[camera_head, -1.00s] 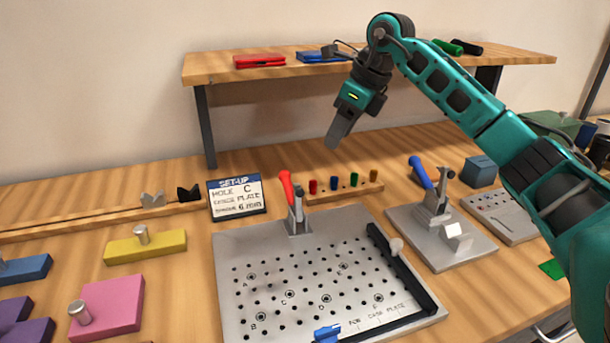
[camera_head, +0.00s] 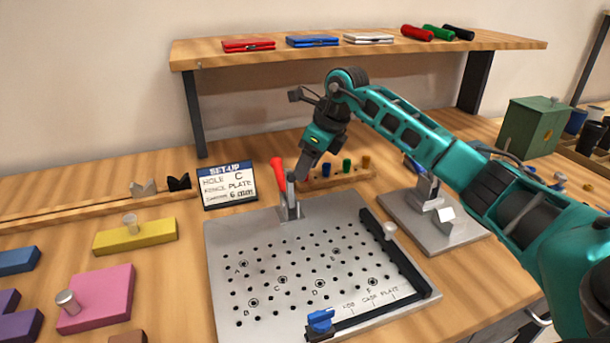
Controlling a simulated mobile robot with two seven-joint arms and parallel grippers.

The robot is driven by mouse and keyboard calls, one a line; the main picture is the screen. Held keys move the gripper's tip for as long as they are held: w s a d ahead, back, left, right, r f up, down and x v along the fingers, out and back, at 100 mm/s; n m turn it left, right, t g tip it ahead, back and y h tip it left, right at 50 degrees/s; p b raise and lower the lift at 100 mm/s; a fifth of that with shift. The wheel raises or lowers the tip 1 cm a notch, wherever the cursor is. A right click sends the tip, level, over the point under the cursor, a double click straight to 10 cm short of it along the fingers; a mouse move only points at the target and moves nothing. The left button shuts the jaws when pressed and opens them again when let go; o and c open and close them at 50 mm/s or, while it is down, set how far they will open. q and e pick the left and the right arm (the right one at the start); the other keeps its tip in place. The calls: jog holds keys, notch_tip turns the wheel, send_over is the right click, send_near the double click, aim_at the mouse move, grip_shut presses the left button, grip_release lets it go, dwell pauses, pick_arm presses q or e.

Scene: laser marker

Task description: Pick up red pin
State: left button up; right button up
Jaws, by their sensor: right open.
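A small wooden rack (camera_head: 345,179) stands behind the perforated metal plate. It holds a blue pin (camera_head: 326,170), a green pin (camera_head: 347,166) and a brown pin (camera_head: 366,161). The red pin is hidden behind my right gripper at the rack's left end. My right gripper (camera_head: 301,170) is open and points down over that end, just right of the red clamp handle. I cannot tell whether its fingers are around the red pin or in front of it. My left gripper is not in view.
The clamp's red handle (camera_head: 278,169) rises close beside the gripper, on the back edge of the metal plate (camera_head: 225,300). A set-up card (camera_head: 229,187) stands left. A shelf (camera_head: 225,58) spans above. Colored blocks lie at the left.

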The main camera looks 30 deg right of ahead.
jog(key=shift+f, duration=0.15)
jog(key=shift+c, duration=0.2)
grip_shut()
dwell(0.4)
jog(key=shift+r, duration=0.4)
jog(key=v, duration=0.2)
jog(key=shift+a+r, duration=0.25)
jog(key=shift+r, duration=0.15)
jog(key=s+a, duration=0.1)
jog(key=s, duration=0.4)
jog(key=s+a+b, duration=0.1)
jog(key=s, duration=0.4)
jog(key=s+a, duration=0.1)
jog(key=s, duration=0.4)
jog(key=shift+a+f, duration=0.1)
jog(key=shift+a, duration=0.2)
jog(key=shift+s+a+b, duration=0.25)
jog(key=shift+s+b, duration=0.05)
jog(key=shift+s, duration=0.6)
